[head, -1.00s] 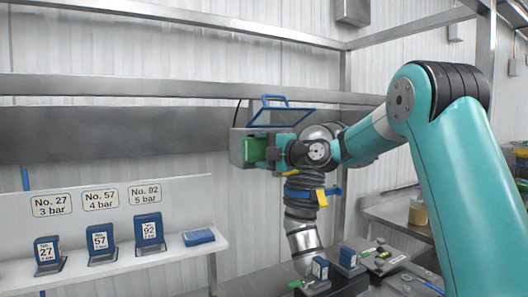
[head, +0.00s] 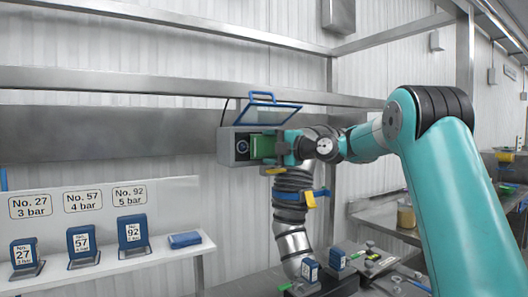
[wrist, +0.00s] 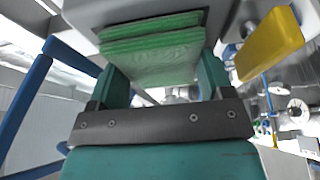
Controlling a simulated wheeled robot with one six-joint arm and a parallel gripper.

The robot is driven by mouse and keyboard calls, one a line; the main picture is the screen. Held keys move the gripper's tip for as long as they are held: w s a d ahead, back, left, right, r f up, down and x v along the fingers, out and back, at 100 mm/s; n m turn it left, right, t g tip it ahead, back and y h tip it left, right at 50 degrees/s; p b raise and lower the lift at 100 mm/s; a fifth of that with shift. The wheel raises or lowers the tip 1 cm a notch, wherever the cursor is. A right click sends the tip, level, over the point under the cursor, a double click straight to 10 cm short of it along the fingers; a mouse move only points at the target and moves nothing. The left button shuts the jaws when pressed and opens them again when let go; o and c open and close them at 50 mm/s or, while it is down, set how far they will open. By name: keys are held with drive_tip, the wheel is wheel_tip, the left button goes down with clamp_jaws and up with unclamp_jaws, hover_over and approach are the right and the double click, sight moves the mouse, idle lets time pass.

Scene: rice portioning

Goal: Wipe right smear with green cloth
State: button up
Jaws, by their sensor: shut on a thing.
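My gripper (head: 284,148) is shut on a folded green cloth (head: 262,146), held upright at the front of a grey box-shaped housing (head: 229,146). In the wrist view the layered green cloth (wrist: 152,48) sits between my fingers (wrist: 162,78), its far edge close against or touching the housing. A dark round window (head: 242,147) shows on the housing just left of the cloth. I cannot make out a smear; the cloth hides the right part of the housing's front.
A blue-framed clear flap (head: 273,112) stands open above the housing. Yellow tabs (head: 310,200) and a ribbed dark duct (head: 293,190) are below. A shelf (head: 110,262) at left bears numbered blue blocks (head: 133,232) and a flat blue item (head: 185,240). A steel counter lies at right.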

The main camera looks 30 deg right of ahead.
sight(241, 147)
drive_tip(key=shift+d, duration=0.9)
drive_tip(key=shift+f+b, duration=0.1)
drive_tip(key=shift+b, duration=0.35)
drive_tip(key=shift+b, duration=0.5)
drive_tip(key=a+b, duration=0.3)
drive_tip(key=shift+a, duration=0.3)
drive_tip(key=shift+w+a, duration=0.1)
drive_tip(key=shift+a, duration=0.25)
drive_tip(key=a+b, duration=0.3)
drive_tip(key=shift+a+f, duration=0.1)
drive_tip(key=shift+a+b, duration=0.35)
drive_tip(key=shift+a, duration=0.1)
drive_tip(key=shift+r, duration=0.2)
